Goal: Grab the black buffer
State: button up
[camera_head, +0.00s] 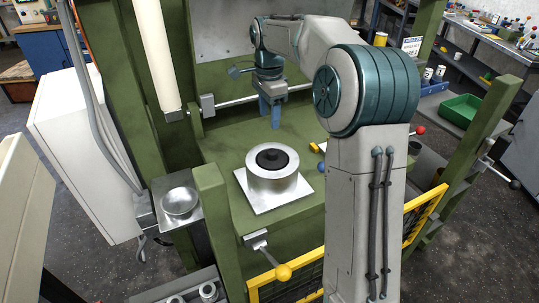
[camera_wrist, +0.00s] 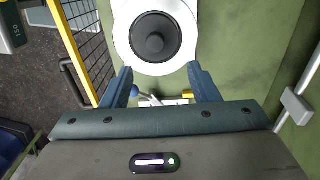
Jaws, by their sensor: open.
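The drum stands on a square metal plate (camera_head: 249,204) on the green bench. The buffer also shows at the top of the wrist view (camera_wrist: 155,37), beyond the fingertips. My gripper (camera_head: 270,116) is above the bench, behind the drum in the head view. Its blue fingers are apart with nothing between them, and they show in the wrist view (camera_wrist: 160,72). The gripper is not touching the buffer.
Green posts and a white tube (camera_head: 156,55) frame the bench. A lever with a yellow knob (camera_head: 283,272) sticks out at the front. A yellow mesh guard (camera_head: 425,215) is at front right. A metal bowl (camera_head: 180,201) is at left. Bench around the plate is mostly clear.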

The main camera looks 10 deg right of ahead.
aim_at(272, 151)
jog(key=f, duration=0.8)
jog(key=d+f, duration=0.1)
jog(key=f, duration=0.3)
jog(key=shift+s+f, duration=0.15)
jog(key=shift+s, duration=0.2)
grip_shut()
